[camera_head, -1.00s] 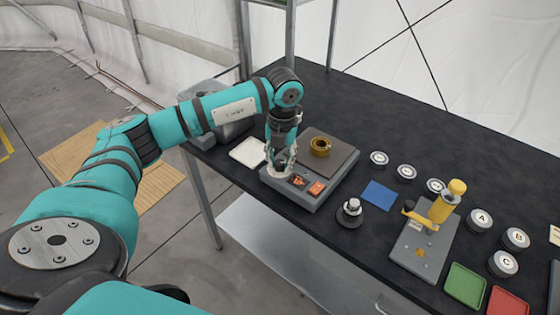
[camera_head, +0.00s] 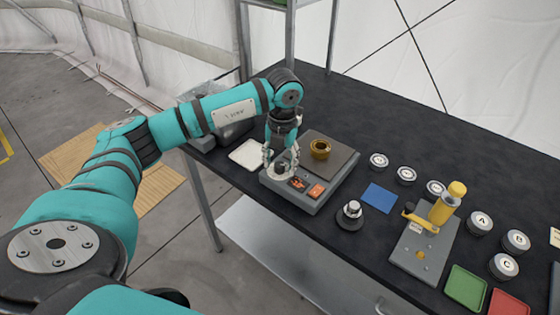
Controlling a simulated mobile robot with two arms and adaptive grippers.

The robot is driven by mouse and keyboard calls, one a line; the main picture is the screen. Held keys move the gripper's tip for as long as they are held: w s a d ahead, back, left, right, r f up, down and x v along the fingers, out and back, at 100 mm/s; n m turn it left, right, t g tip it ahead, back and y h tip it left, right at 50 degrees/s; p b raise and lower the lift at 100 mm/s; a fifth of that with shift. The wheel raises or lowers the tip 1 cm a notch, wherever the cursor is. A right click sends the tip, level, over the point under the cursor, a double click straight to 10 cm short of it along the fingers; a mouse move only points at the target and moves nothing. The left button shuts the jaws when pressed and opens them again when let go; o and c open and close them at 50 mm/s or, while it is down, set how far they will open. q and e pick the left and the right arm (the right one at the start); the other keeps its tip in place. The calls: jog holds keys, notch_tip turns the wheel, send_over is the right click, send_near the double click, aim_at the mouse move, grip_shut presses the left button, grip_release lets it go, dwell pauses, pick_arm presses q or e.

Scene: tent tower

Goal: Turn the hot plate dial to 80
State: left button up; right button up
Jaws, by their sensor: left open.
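The hot plate (camera_head: 331,150) is a grey unit with a dark square top, standing near the front edge of the black table. A brass-coloured ring-like vessel (camera_head: 320,150) sits on its top. Its front panel holds two orange-lit displays (camera_head: 316,190) and, at the left end, a pale round dial area (camera_head: 272,175) with a dark knob in the middle. My left gripper (camera_head: 281,166) points down over the dial, its fingers open on either side of the knob. Contact with the knob cannot be made out. The dial's markings are too small to read. My right gripper is not in view.
A white tray (camera_head: 249,154) lies left of the hot plate. A small silver-topped knob-like object (camera_head: 351,210), a blue square (camera_head: 380,197) and a grey press with a yellow handle (camera_head: 422,250) stand to the right. Several round lidded tins (camera_head: 480,223) are further right.

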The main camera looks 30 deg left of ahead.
aim_at(282, 165)
pick_arm(q)
notch_tip(282, 165, up, 12)
jog(key=shift+d, duration=0.25)
jog(key=shift+f, duration=0.1)
dwell(0.5)
